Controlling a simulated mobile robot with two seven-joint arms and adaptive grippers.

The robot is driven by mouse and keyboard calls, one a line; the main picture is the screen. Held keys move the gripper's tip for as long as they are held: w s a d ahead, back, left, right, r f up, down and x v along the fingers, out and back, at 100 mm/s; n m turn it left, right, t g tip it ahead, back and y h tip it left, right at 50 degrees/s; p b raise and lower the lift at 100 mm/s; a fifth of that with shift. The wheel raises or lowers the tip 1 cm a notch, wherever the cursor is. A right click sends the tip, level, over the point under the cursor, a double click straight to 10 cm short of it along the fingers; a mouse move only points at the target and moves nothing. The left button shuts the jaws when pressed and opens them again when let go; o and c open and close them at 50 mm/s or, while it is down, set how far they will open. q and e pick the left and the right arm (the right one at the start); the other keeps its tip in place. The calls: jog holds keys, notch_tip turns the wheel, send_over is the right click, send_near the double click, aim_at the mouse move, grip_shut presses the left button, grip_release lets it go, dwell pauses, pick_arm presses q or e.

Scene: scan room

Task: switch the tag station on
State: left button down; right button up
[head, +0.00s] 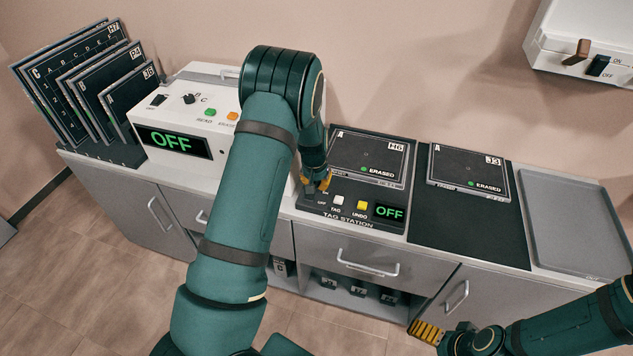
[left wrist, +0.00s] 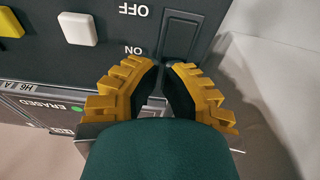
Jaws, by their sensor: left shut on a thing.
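The tag station (head: 352,222) is a dark panel on the counter with a white TAG button (head: 338,199), a yellow UNDO button (head: 362,206) and a display (head: 389,212) that reads green OFF. Its power switch (left wrist: 182,30) stands beside the OFF and ON labels in the left wrist view. My left gripper (head: 318,186) is at this switch, its yellow fingertips (left wrist: 170,72) shut on the switch lever at the ON end. The fingers mostly hide the lever. My right gripper (head: 428,332) is low at the front, away from the station; its opening is unclear.
An erased plate H6 (head: 368,155) lies behind the station, and plate J3 (head: 468,168) lies on a dark mat to the right. A white eraser unit (head: 185,125) showing OFF and a rack of plates (head: 80,85) are at left. An empty grey tray (head: 575,225) is at right.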

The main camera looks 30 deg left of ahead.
pick_arm(q)
jog(key=shift+w+f+g, duration=0.2)
jog(key=shift+f+g, duration=0.25)
jog(key=shift+g, duration=0.15)
jog(key=shift+r+p, duration=0.15)
jog(key=shift+p, duration=0.2)
jog(key=shift+r+p, duration=0.45)
jog(key=shift+r, duration=0.25)
